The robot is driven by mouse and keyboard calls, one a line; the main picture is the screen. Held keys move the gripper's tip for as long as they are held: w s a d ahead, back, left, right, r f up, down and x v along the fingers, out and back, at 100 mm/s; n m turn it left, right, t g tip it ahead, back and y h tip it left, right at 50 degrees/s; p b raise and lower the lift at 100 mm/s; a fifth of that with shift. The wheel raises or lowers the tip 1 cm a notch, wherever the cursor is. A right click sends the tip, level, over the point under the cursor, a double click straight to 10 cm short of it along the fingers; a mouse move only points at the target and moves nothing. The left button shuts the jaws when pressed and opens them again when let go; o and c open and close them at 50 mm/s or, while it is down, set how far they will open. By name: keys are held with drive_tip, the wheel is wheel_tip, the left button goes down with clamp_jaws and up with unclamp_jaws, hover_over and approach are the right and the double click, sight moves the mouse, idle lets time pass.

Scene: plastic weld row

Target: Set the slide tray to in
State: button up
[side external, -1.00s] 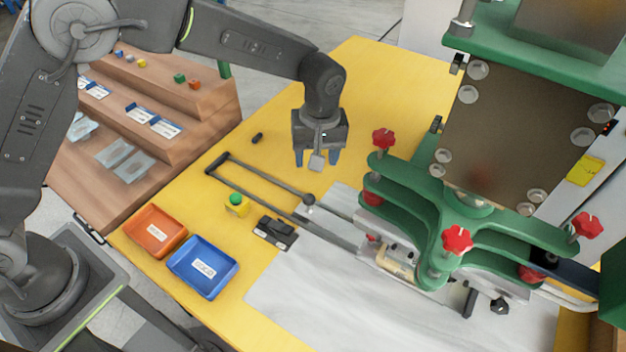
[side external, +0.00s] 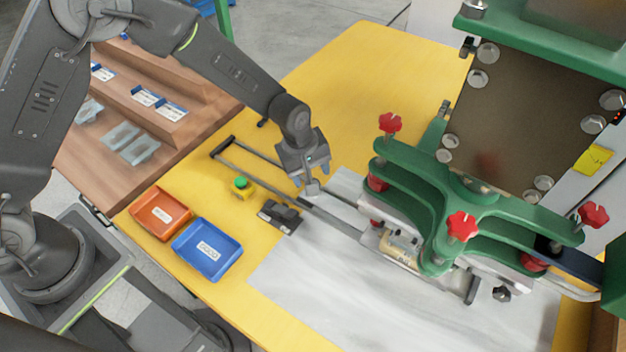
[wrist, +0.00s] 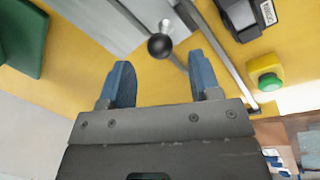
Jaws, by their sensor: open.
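The slide tray's rails (side external: 262,181) run out from under the green press on the yellow table. A dark ball knob (wrist: 160,46) on a metal rod shows in the wrist view, ahead of and between my fingertips, apart from them. My gripper (wrist: 160,78) is open and empty. In the side view my gripper (side external: 303,181) points down over the rails near the press, and it hides most of the knob. How far the tray itself sits inside the press is hard to tell, as the green clamp arms cover it.
A green button on a yellow box (side external: 242,188) and a black switch box (side external: 279,216) stand beside the rails. Orange (side external: 160,214) and blue (side external: 207,249) bins lie at the front left. The green press (side external: 440,215) with red knobs stands right. Yellow table behind my gripper is clear.

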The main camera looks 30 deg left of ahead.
drive_tip(key=shift+w+d+f, duration=0.1)
drive_tip(key=shift+w+f, duration=0.1)
drive_tip(key=shift+f, duration=0.85)
drive_tip(key=shift+w+d+f, duration=0.1)
drive_tip(key=shift+w+f, duration=0.05)
drive_tip(key=shift+f, duration=0.85)
drive_tip(key=shift+c, duration=0.2)
drive_tip(key=shift+d, duration=0.1)
clamp_jaws()
